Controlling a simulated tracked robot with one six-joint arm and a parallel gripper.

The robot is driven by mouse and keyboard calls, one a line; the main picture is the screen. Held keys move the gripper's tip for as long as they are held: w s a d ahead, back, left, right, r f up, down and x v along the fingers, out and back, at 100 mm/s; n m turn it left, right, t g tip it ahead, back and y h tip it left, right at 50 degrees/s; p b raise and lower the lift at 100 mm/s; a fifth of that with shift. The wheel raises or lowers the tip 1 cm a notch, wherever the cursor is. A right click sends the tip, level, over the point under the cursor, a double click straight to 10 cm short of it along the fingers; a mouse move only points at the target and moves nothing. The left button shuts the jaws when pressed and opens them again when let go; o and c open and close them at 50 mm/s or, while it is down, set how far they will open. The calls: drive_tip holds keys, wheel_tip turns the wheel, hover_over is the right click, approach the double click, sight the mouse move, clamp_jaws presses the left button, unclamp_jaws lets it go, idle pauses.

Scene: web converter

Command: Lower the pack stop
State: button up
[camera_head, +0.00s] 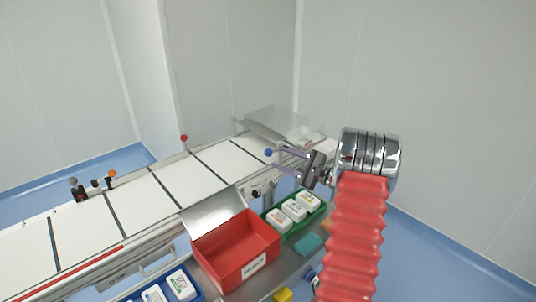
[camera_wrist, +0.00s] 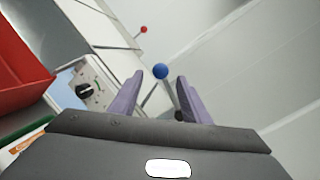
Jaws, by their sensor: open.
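A blue ball knob (camera_head: 268,153) stands on a thin dark rod at the right end of the conveyor; I cannot tell for sure that it is the pack stop's handle. In the wrist view the blue knob (camera_wrist: 160,71) appears between my fingertips, with its rod slanting down to the right behind it. My gripper (camera_head: 277,159) is open, its two purple fingers pointing at the knob; in the wrist view the gripper (camera_wrist: 160,77) holds nothing. I cannot tell whether the fingers touch the knob. A red ball knob (camera_head: 183,138) stands on the conveyor's far side.
The white conveyor (camera_head: 190,178) runs left of my arm. A control panel with a black dial (camera_wrist: 85,90) is near the gripper. A clear cover (camera_head: 285,122) lies behind. An open red box (camera_head: 235,252) and a green tray (camera_head: 291,232) with white packs stand in front.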

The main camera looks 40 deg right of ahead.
sight(268, 153)
drive_tip(key=x, duration=0.6)
drive_tip(key=shift+w, duration=0.35)
drive_tip(key=shift+a, duration=0.1)
clamp_jaws()
drive_tip(key=shift+a, duration=0.1)
